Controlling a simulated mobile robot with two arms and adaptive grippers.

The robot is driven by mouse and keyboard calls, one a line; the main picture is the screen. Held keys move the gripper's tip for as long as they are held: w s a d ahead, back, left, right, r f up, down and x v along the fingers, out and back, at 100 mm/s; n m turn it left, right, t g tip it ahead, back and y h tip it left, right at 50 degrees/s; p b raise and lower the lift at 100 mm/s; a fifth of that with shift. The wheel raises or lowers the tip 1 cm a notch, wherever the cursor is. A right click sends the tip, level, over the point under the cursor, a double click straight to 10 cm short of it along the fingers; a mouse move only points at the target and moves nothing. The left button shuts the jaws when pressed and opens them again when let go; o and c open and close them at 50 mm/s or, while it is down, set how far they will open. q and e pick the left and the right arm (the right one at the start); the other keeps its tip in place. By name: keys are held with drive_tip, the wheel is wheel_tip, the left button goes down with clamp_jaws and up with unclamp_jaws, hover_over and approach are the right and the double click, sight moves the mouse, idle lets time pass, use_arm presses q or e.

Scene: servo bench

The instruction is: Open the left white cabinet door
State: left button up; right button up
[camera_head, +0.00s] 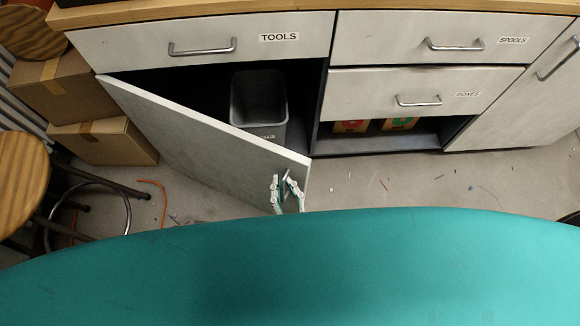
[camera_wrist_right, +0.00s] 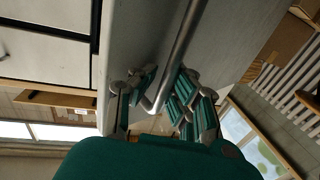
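The left white cabinet door (camera_head: 200,135) stands partly open, swung out from its left edge, with its free right edge towards me. My right gripper (camera_head: 284,184) is at the door's front face near that free edge. In the right wrist view the metal bar handle (camera_wrist_right: 186,42) runs between the fingers of my right gripper (camera_wrist_right: 160,88), one finger on each side, and the fingers look closed on it near its bent end. The door face also shows in the right wrist view (camera_wrist_right: 232,40). My left gripper is not in view.
Inside the opened cabinet stands a grey bin (camera_head: 258,105). The TOOLS drawer (camera_head: 130,45) above is shut. Cardboard boxes (camera_head: 105,142) and a wooden stool (camera_head: 22,165) stand at the left. An orange cable (camera_head: 160,195) lies on the floor. Small scraps litter the floor at right.

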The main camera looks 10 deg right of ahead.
drive_tip(key=o, duration=0.4)
drive_tip(key=shift+w+d+f, duration=0.15)
drive_tip(key=shift+w+d, duration=0.25)
drive_tip(key=shift+w, duration=0.15)
drive_tip(key=shift+c, duration=0.2)
drive_tip(key=shift+s+a, duration=0.1)
drive_tip(key=shift+a, duration=0.05)
drive_tip(key=s+d, duration=0.2)
drive_tip(key=s, duration=0.9)
drive_tip(key=shift+s, duration=0.4)
